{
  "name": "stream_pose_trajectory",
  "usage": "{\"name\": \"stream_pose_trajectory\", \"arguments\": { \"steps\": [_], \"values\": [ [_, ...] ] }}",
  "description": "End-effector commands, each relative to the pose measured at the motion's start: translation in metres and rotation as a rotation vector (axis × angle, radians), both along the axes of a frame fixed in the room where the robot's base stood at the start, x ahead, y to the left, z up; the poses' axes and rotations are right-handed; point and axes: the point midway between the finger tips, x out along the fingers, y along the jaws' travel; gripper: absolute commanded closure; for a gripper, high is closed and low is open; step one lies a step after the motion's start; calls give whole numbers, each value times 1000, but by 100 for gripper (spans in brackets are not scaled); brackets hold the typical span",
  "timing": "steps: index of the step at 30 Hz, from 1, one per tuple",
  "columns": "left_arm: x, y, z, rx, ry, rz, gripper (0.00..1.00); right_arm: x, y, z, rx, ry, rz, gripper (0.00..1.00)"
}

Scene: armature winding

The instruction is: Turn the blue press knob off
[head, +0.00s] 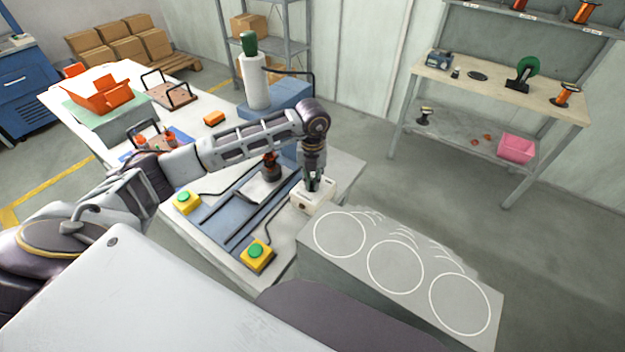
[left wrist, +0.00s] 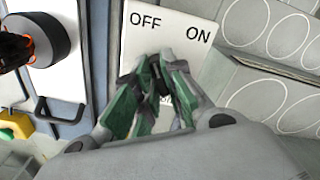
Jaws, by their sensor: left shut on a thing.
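The white switch box (head: 307,201) sits at the right edge of the workbench. In the left wrist view its white face (left wrist: 172,30) shows OFF at left and ON at right. My left gripper (head: 313,184) is over the box and points down at it. In the left wrist view its green-padded fingers (left wrist: 150,82) are closed together in front of the lower part of the face. The knob itself is hidden behind the fingers, so its colour and angle cannot be told. My right gripper is not in view.
Two yellow boxes with green buttons (head: 256,253) (head: 186,202) stand on the bench front. A dark cylindrical part (head: 271,166) stands left of my gripper. A grey block with white circles (head: 396,266) adjoins at right. A white cylinder (head: 255,82) stands behind the arm.

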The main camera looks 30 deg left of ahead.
Motion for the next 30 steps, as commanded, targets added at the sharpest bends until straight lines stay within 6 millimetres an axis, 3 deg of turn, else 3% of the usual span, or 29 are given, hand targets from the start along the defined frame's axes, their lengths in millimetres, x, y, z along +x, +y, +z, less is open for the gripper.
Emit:
{"name": "stream_pose_trajectory", "arguments": {
  "steps": [12,22,23,27,30],
  "values": [
    [1,1,1,0,-3,107,100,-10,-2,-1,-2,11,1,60],
    [1,1,1,0,-3,110,100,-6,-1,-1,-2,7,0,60],
    [1,1,1,0,-3,110,87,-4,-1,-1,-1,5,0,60],
    [1,1,1,0,-2,109,69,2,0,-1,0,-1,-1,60],
    [1,0,1,0,-2,108,67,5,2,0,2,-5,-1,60]
  ]
}}
